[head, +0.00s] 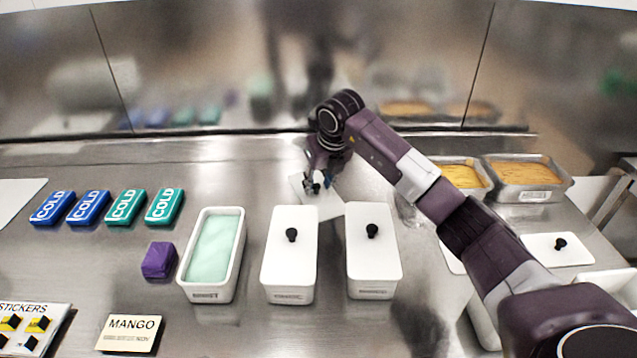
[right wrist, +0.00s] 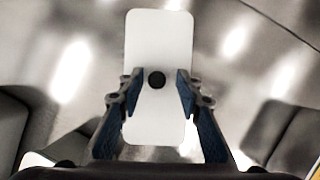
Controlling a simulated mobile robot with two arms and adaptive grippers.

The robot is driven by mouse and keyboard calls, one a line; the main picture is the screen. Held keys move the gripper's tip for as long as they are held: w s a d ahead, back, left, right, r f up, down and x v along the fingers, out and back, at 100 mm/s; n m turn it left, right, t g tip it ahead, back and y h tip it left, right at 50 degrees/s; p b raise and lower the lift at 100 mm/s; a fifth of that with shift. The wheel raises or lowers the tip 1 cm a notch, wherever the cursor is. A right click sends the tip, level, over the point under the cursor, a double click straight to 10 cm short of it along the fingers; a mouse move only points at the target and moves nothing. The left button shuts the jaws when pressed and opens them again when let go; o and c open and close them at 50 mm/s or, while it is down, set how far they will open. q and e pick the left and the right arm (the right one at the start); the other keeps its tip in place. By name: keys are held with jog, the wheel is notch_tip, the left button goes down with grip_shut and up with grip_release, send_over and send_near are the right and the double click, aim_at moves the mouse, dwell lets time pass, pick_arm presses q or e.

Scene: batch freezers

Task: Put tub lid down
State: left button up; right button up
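A white tub lid (head: 325,208) with a dark knob appears to lie flat on the steel counter, behind the two lidded tubs. In the right wrist view the lid (right wrist: 158,38) shows as a white rounded rectangle with its round black knob (right wrist: 157,80) near the middle. My right gripper (head: 318,184) is over the lid. In the right wrist view its blue-padded fingers (right wrist: 161,84) stand on either side of the knob, with a gap visible on both sides. An open tub (head: 191,289) of pale green contents stands at the front left. My left gripper is not in view.
Two lidded white tubs (head: 290,245) (head: 372,262) stand in front of the lid. A purple block (head: 158,260), several COLD packs (head: 125,207) and a MANGO card (head: 130,332) are to the left. Metal pans (head: 531,196) are at the right. Counter left of the lid is clear.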

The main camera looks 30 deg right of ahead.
jog(key=shift+r, duration=0.1)
jog(key=shift+r, duration=0.3)
jog(key=p+v, duration=0.7)
jog(key=v, duration=0.4)
jog(key=shift+s+r+p, duration=0.25)
jog(key=shift+p, duration=0.15)
